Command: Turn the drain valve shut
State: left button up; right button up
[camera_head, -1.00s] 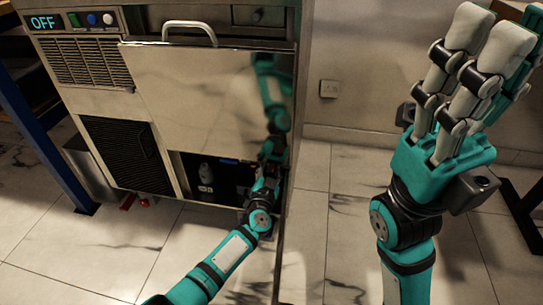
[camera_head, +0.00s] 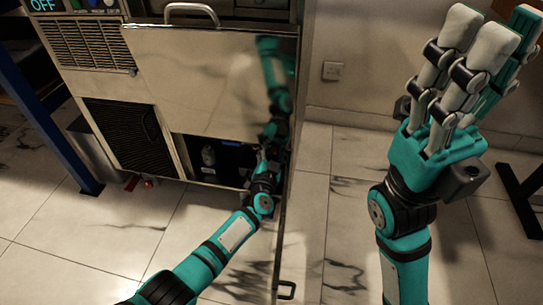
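A steel machine stands ahead with a door panel (camera_head: 200,85) partly raised over a dark lower opening (camera_head: 222,163). My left arm reaches from the bottom to the right end of this opening. My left gripper (camera_head: 268,152) is small and dark there, and I cannot tell whether it is open or shut or touches anything. I cannot make out a valve handle at the gripper. Small red parts (camera_head: 132,182) show at the floor below the dark grille. My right gripper (camera_head: 470,50) is raised at the right, fingers up and spread, open and empty.
A grey bottle (camera_head: 209,156) stands inside the opening. A display reading OFF (camera_head: 43,5) is at the top left. A blue post (camera_head: 50,140) stands at the left. A wall socket (camera_head: 333,71) is on the wall. The marble floor is clear in front.

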pick_arm(q)
jog(key=s+a, duration=0.2)
jog(key=s, duration=0.9)
jog(key=shift+s+a, duration=0.2)
jog(key=shift+s, duration=0.1)
